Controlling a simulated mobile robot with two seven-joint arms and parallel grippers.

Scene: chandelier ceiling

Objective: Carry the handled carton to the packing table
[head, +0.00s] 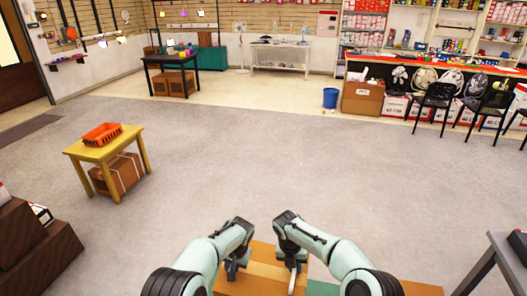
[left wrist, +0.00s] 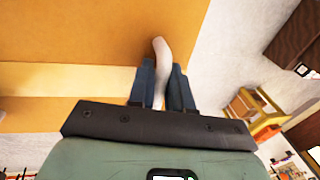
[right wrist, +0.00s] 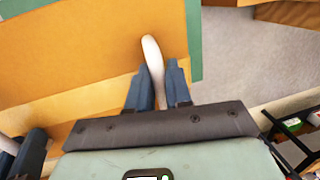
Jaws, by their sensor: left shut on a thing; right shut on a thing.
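The handled carton (head: 262,258) is an orange-tan box with a paler tape strip, low in the middle of the head view, between my two grippers. My left gripper (head: 232,268) is shut on a pale handle (left wrist: 161,55) at the carton's left side. My right gripper (head: 293,267) is shut on the other pale handle (right wrist: 151,52) at its right side. The arms hide part of the carton. A green surface (right wrist: 195,45) shows beyond the carton's edge; I cannot tell whether the carton touches it. Several tables show, and I cannot tell which is the packing table.
A yellow table (head: 76,151) with an orange basket (head: 102,135) stands left. A dark table (head: 172,60) and a white table (head: 280,48) stand at the back. A blue bin (head: 330,97) and black chairs (head: 436,97) are back right. A grey table (head: 510,255) is near right. The middle floor is clear.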

